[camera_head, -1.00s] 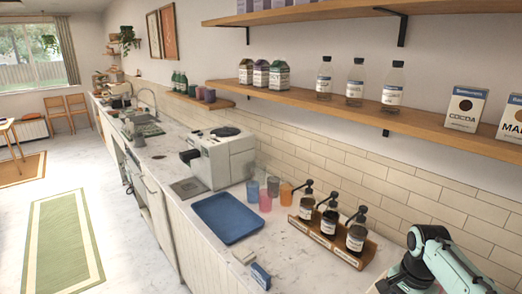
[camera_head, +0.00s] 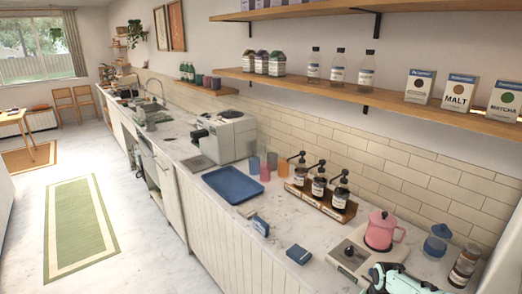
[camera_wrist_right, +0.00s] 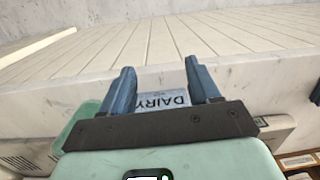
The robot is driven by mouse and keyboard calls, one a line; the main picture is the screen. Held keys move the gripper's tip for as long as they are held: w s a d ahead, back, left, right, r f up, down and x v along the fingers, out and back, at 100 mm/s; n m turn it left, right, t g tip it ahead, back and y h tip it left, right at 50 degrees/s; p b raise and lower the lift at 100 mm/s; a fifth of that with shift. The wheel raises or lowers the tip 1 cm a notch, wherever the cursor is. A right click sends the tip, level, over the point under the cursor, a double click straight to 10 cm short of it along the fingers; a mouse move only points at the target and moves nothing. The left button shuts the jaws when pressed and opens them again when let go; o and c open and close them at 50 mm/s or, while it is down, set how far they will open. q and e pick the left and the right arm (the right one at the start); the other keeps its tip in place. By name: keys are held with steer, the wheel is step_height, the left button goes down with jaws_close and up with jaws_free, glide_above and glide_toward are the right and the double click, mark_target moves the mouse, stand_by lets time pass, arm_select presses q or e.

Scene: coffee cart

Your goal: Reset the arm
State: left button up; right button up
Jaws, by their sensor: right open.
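The mint-green arm (camera_head: 395,281) at the bottom right of the head view is probably my right one; its fingertips are not visible there. In the right wrist view my right gripper (camera_wrist_right: 162,88) has its two blue fingers apart. A pale label or box reading "DAIRY" (camera_wrist_right: 162,101) shows between them, on the counter near its front edge. I cannot tell how far it is from the fingers, but they are not closed on it. My left gripper is not in view.
A shelf (camera_head: 400,101) runs above.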

steer(key=s+a+f+n+y, duration=0.1)
steer(key=s+a+f+n, duration=0.2)
steer(key=f, duration=0.6)
steer(key=s+a+f+y, duration=0.1)
steer(key=s+a+f, duration=0.25)
steer(key=f, duration=0.55)
steer(key=s+a+f+n, duration=0.1)
steer(key=s+a+f, duration=0.2)
steer(key=s, duration=0.2)
steer(key=s+a+f+n, duration=0.1)
steer(key=s+a+f, duration=0.2)
steer(key=s, duration=0.3)
steer(key=s+a+f+y, duration=0.1)
steer(key=s+a+f, duration=0.3)
steer(key=s, duration=0.2)
steer(key=shift+n, duration=0.4)
steer(key=shift+w+d, duration=0.1)
steer(key=shift+w, duration=0.05)
